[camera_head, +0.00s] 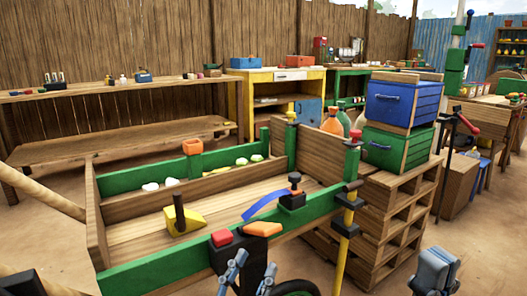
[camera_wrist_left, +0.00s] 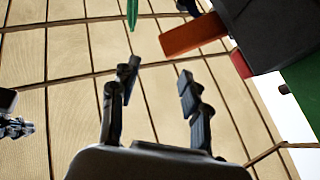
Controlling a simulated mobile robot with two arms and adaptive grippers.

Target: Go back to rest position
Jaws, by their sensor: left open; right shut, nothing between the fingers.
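My left gripper (camera_head: 250,272) is at the bottom centre of the head view, in front of the near green rail of a wooden cart. Its two dark fingers stand apart with nothing between them. In the left wrist view the fingers of my left gripper (camera_wrist_left: 157,88) are spread, with wooden planks behind the gap. My right gripper (camera_head: 436,268) is at the lower right of the head view, over bare ground right of the pallets. Its fingers are together and hold nothing.
The wooden cart (camera_head: 140,272) holds a yellow wedge tool (camera_head: 184,219). An orange block (camera_head: 261,229) and a red block (camera_head: 222,238) sit on its near rail. Stacked pallets (camera_head: 385,225) carry blue (camera_head: 400,103) and green (camera_head: 396,146) crates.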

